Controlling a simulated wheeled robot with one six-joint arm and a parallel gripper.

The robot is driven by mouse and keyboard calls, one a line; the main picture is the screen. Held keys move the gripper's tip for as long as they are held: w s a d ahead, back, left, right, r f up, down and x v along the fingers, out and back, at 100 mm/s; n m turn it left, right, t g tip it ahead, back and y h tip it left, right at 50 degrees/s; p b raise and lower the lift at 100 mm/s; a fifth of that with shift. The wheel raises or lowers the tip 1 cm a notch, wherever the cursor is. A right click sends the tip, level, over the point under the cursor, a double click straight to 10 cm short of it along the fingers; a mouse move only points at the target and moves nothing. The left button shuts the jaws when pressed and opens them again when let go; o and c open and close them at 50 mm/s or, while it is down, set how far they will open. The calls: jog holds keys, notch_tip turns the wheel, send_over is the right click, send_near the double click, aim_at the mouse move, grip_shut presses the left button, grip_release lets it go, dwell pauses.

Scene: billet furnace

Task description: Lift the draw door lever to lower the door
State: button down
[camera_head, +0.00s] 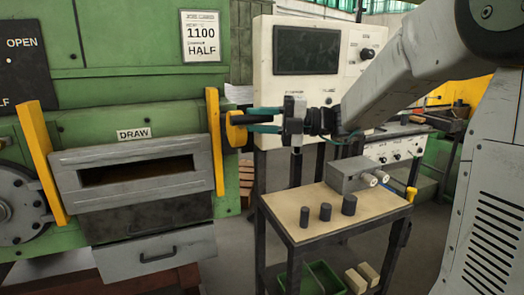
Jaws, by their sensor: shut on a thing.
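The draw door (125,188) is a grey framed panel under a "DRAW" label on the green furnace. A dark horizontal slot shows in its upper part. Yellow upright guides (214,142) stand on both sides of it. A yellow knob (236,129), which looks like the end of the draw door lever, sits just right of the right guide. My gripper (248,125) reaches in from the right with its teal fingers shut on this knob. The lever's shaft is mostly hidden behind the knob and fingers.
Below my arm is a small table (283,205) with several dark cylinders (325,212) and a grey box (357,174). A grey drawer-like box (155,254) sits below the door.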

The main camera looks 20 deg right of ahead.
jog(key=w+r, duration=0.3)
jog(key=r, duration=0.3)
jog(key=shift+w, duration=0.15)
jog(key=shift+d, duration=0.1)
jog(key=c, duration=1.4)
grip_release()
jog(key=shift+o, duration=0.7)
jog(key=shift+w, duration=0.15)
jog(key=v, duration=0.7)
jog(key=shift+s+d+f, duration=0.2)
jog(key=shift+s+f, duration=0.05)
jog(key=shift+f, duration=0.05)
